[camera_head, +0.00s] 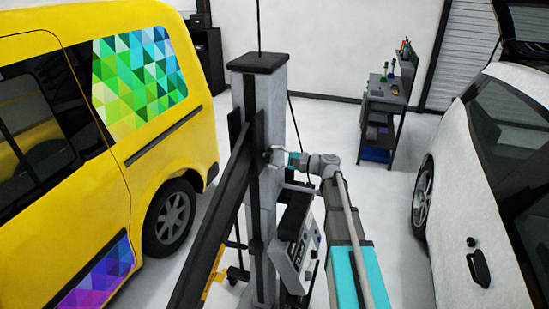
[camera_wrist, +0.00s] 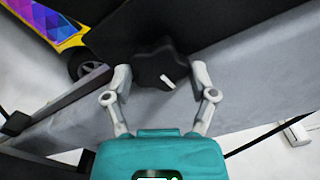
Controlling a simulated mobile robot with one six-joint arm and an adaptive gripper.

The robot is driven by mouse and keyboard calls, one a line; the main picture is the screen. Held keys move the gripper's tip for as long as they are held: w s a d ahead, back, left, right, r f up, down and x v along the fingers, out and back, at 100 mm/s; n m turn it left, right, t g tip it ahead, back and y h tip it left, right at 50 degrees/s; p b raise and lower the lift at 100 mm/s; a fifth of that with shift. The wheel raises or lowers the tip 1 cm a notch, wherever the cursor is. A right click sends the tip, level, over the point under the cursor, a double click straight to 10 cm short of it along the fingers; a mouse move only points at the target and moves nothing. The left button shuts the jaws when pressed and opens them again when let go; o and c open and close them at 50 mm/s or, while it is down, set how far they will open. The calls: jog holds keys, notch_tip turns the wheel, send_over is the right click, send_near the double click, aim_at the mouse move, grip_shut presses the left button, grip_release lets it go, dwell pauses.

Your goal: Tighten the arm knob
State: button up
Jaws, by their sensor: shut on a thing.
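The arm knob (camera_wrist: 157,62) is a black lobed knob with a white mark, in the middle of the wrist view. It sits on the grey post, beside a dark panel. My gripper (camera_wrist: 162,73) has one finger on each side of the knob and is shut on it. In the head view my gripper (camera_head: 275,155) is at the side of the post (camera_head: 262,215), at the height of the long black arm (camera_head: 215,225). The knob itself is too small and covered to make out there.
A yellow van (camera_head: 60,130) with coloured wrap panels stands at the left. A white car (camera_head: 490,190) stands at the right. A grey control box (camera_head: 298,250) is low beside the post. A tool cart (camera_head: 385,110) stands at the back right. Open floor lies between post and car.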

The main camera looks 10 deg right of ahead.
jog(key=shift+m, duration=0.8)
jog(key=o, duration=1)
jog(key=shift+o, duration=0.2)
jog(key=v, duration=1.2)
jog(key=shift+f, duration=0.1)
